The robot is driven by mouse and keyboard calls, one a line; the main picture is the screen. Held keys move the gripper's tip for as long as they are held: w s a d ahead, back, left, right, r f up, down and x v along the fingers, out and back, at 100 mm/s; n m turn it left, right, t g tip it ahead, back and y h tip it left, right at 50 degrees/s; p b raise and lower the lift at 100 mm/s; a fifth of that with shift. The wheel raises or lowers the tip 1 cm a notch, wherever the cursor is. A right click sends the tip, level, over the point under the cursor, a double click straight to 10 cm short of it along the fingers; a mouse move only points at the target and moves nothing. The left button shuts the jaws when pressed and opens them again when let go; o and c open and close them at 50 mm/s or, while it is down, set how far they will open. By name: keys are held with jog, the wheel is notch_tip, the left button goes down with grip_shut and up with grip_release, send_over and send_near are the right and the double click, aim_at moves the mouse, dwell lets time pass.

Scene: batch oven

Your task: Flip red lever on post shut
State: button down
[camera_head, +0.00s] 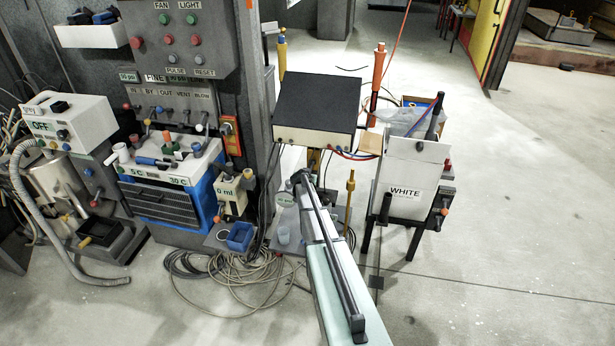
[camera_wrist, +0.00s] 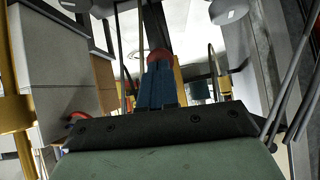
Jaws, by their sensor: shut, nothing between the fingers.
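My gripper (camera_wrist: 158,72) shows in the wrist view with its blue-grey fingers together and nothing between them. A rounded red piece (camera_wrist: 158,55) shows just beyond the fingertips, mostly hidden behind them. It may be the red lever's end; I cannot tell whether the fingers touch it. A yellow upright (camera_wrist: 178,76) stands close behind, to the right of the fingers. In the head view my arm reaches up from the bottom middle, and its far end hides the fingers and what is at them. No red lever can be clearly made out there.
A black-topped box (camera_head: 318,105) stands beyond my arm's end. A white-fronted unit marked WHITE (camera_head: 405,188) stands to the right, with a thin yellow post (camera_head: 349,205) between. Loose cables (camera_head: 235,278) lie on the floor at left. The floor at right is clear.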

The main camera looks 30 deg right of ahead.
jog(key=shift+f, duration=0.35)
dwell(0.5)
jog(key=s+a+r, duration=0.3)
jog(key=s+a, duration=0.3)
jog(key=s, duration=0.1)
jog(key=shift+a, duration=0.15)
dwell(0.6)
